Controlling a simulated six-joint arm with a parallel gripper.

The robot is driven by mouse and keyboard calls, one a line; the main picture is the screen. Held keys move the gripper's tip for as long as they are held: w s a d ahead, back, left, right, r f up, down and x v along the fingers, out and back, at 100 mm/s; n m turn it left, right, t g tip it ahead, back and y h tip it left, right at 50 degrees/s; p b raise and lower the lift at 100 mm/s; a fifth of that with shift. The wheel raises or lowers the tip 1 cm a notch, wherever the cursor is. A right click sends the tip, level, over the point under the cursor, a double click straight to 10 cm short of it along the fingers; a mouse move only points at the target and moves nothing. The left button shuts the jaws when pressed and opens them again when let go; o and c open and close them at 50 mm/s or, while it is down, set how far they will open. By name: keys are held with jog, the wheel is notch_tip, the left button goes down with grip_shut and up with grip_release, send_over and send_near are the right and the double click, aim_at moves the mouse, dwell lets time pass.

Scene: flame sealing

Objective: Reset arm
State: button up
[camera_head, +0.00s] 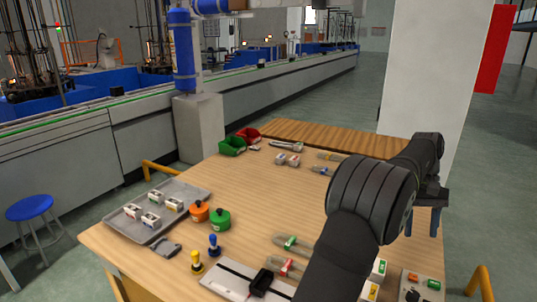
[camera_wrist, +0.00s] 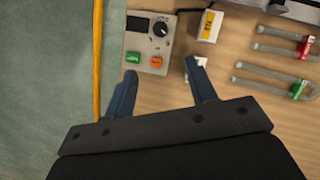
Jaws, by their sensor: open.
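My gripper (camera_head: 422,222) hangs at the right side of the table, in the air and with its fingers pointing down. In the wrist view my gripper (camera_wrist: 160,69) has its two blue-grey fingers spread apart, with nothing between them. Beyond the fingertips lies a grey control box (camera_wrist: 148,45) with a green and an orange button and a knob. It also shows in the head view (camera_head: 421,285). A white block with a green mark (camera_wrist: 201,62) lies by the right fingertip, partly hidden. My arm hides part of the table's right side in the head view.
The wooden table (camera_head: 262,190) holds a grey tray (camera_head: 190,190) with white blocks, an orange container (camera_head: 199,211), a green container (camera_head: 219,219), two stamps and several clamped tools (camera_head: 290,243). Green (camera_head: 231,146) and red bins stand at the back. A yellow rail (camera_wrist: 98,60) runs along one edge.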

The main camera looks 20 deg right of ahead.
aim_at(414, 294)
jog(key=shift+f, duration=0.1)
jog(key=x, duration=1.7)
jog(key=shift+s, duration=0.2)
jog(key=v, duration=1.7)
jog(key=x, duration=1.7)
jog(key=shift+s+f, duration=0.1)
jog(key=shift+f, duration=0.1)
jog(key=m, duration=0.2)
jog(key=m+y, duration=0.1)
jog(key=m, duration=0.1)
jog(key=shift+r+t+y, duration=0.1)
jog(key=shift+t+y, duration=0.2)
jog(key=shift+t, duration=0.1)
jog(key=m+t+y, duration=0.1)
jog(key=m, duration=0.3)
jog(key=shift+s+d, duration=0.1)
jog(key=m+t, duration=0.1)
jog(key=m, duration=0.3)
jog(key=shift+s+t, duration=0.1)
jog(key=shift+t, duration=0.3)
jog(key=m+t, duration=0.1)
jog(key=m, duration=0.3)
